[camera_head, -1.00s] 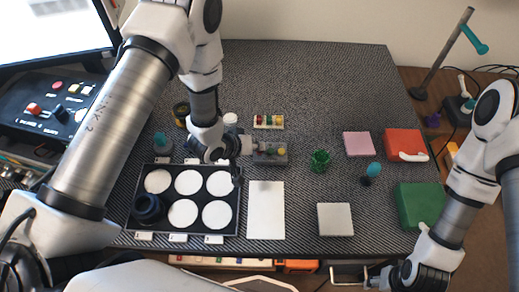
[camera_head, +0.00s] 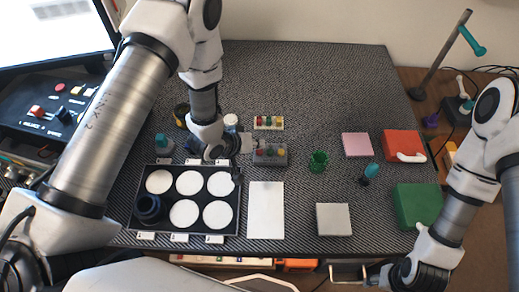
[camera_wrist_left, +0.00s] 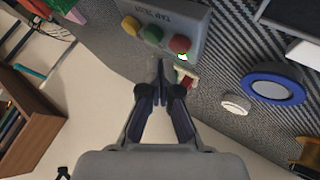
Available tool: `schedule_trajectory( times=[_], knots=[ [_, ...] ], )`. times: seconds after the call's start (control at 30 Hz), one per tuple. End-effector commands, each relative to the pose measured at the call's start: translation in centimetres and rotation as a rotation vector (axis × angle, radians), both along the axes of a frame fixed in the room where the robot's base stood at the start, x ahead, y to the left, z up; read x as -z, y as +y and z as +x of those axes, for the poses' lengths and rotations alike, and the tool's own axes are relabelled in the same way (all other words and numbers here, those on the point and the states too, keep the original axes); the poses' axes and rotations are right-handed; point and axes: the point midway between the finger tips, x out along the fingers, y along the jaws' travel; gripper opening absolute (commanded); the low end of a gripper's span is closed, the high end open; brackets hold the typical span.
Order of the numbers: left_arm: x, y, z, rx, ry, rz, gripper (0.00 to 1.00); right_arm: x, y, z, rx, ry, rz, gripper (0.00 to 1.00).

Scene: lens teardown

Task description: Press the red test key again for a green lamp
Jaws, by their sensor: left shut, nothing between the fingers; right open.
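The grey test box (camera_head: 269,158) stands on the dark mat near the table's middle. My right gripper (camera_head: 372,279) is open at the front edge, partly unclear.
A cream strip with coloured pegs (camera_head: 268,123) lies behind the box. A black tray with white discs (camera_head: 238,215) and a white sheet (camera_head: 266,210) lie in front. A green cup (camera_head: 318,162) stands to the right.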

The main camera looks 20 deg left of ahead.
Motion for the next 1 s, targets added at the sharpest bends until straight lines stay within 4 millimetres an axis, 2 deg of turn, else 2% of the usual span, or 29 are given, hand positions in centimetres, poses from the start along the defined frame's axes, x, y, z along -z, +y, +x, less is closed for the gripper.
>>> schedule_trajectory(
  times=[0.5, 1.0],
  knots=[
    [-5.0, 0.0, 0.0, 0.000, 0.000, 0.000, 0.00, -4.3, 0.0, 0.0, 0.000, 0.000, 0.000, 0.53],
    [-5.0, 0.0, 0.0, 0.000, 0.000, 0.000, 0.00, -4.1, 0.0, 0.0, 0.000, 0.000, 0.000, 0.53]
  ],
)
